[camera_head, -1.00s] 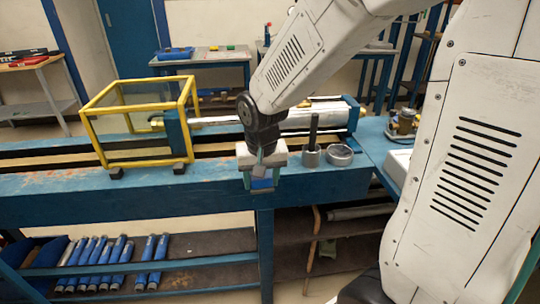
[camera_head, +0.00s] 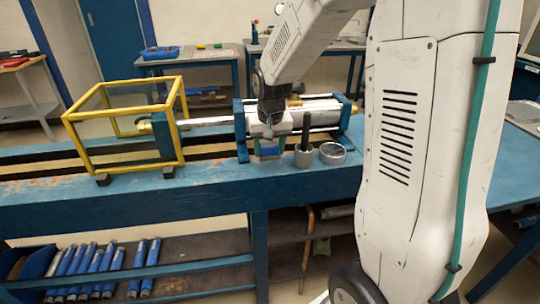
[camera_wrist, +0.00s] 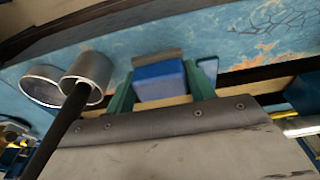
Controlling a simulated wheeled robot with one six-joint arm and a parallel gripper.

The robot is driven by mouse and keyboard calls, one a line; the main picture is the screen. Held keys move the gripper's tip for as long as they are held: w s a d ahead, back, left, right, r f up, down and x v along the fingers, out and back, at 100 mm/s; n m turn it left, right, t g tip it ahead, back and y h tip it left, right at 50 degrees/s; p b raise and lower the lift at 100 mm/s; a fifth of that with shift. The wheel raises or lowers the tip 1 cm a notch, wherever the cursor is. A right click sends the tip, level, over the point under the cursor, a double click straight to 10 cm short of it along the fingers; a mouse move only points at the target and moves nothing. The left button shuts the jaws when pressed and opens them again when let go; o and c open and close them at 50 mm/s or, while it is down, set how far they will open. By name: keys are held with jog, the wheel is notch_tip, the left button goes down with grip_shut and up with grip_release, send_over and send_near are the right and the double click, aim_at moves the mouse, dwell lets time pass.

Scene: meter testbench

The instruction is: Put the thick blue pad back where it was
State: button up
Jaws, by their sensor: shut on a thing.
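The thick blue pad (camera_wrist: 160,84) is between the two green fingers of my gripper (camera_wrist: 161,92) in the wrist view. My gripper is shut on it. I cannot tell whether the pad touches anything below. A smaller blue piece (camera_wrist: 208,69) shows just right of the right finger in the wrist view.
A grey metal cup with a dark rod (camera_head: 303,158) and a round metal ring (camera_head: 332,154) stand close to the right of my gripper. A yellow-framed cage (camera_head: 120,127) stands to the left. The front bench top between is clear.

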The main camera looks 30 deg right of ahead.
aim_at(270, 156)
jog(key=shift+w+d, duration=0.2)
jog(key=shift+w, duration=0.05)
jog(key=shift+w+d+f, duration=0.1)
jog(key=shift+d+f, duration=0.05)
jog(key=shift+f, duration=0.8)
jog(key=shift+w+d+f, duration=0.1)
jog(key=shift+f, duration=0.8)
jog(key=o, duration=1)
jog(key=shift+f, duration=0.15)
jog(key=shift+o, duration=0.2)
